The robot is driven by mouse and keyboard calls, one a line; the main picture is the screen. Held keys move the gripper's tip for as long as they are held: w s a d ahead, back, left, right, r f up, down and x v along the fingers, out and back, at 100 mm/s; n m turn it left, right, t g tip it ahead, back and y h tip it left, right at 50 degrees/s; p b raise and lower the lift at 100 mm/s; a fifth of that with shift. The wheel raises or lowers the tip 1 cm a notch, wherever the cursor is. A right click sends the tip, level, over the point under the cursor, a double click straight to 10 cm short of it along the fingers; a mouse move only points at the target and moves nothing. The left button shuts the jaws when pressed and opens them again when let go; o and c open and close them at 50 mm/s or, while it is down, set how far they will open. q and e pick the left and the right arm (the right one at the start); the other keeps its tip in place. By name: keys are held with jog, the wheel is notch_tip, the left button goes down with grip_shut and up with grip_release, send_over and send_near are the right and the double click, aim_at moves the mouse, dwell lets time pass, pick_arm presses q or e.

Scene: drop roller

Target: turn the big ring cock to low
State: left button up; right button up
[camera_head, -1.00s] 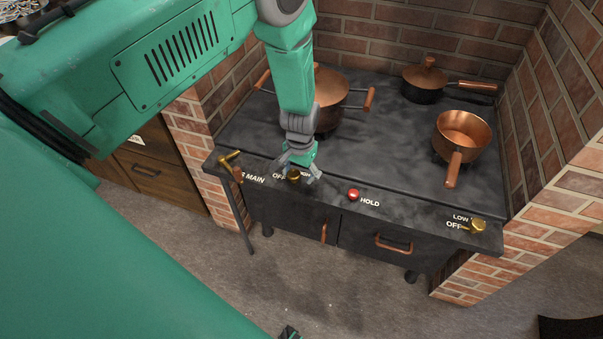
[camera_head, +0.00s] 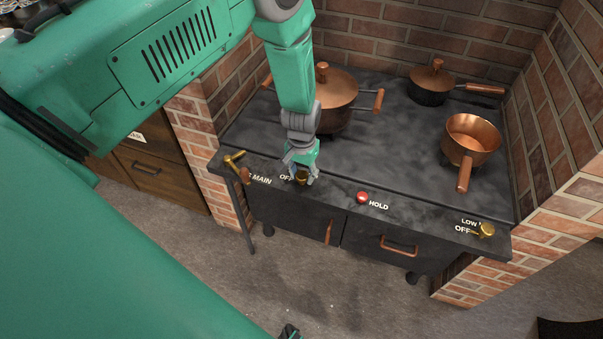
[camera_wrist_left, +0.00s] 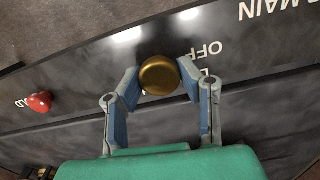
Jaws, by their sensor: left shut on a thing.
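A brass cock knob (camera_head: 302,178) sits on the stove's front panel, between the MAIN lever and the red HOLD button, with the word OFF beside it. My left gripper (camera_head: 301,181) reaches down over it and is shut on it. In the left wrist view, the round brass knob (camera_wrist_left: 159,75) lies between the blue-grey fingertips (camera_wrist_left: 160,86). OFF is readable there, with another label partly hidden by a finger. The knob's pointer is not visible, so I cannot tell its setting.
The brass MAIN lever (camera_head: 236,161) is left of the gripper. The red HOLD button (camera_head: 362,198) is to its right. Another brass cock (camera_head: 486,230), labelled LOW and OFF, is at the far right. A large copper pot (camera_head: 336,88) and a copper saucepan (camera_head: 471,139) stand above.

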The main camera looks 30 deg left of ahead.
aim_at(302, 174)
pick_arm(q)
jog(key=shift+a, duration=0.15)
jog(key=o, duration=1.2)
jog(key=shift+c, duration=0.2)
jog(key=shift+d+r, duration=0.15)
jog(key=shift+d, duration=0.2)
jog(key=shift+a, duration=0.2)
jog(key=shift+a+r, duration=0.1)
jog(key=shift+r, duration=0.15)
notch_tip(302, 174, up, 11)
jog(key=shift+d+r, duration=0.2)
pick_arm(e)
jog(key=shift+s+d, duration=0.1)
jog(key=shift+d, duration=0.1)
pick_arm(q)
jog(key=shift+a, duration=0.1)
pick_arm(e)
jog(key=shift+a, duration=0.1)
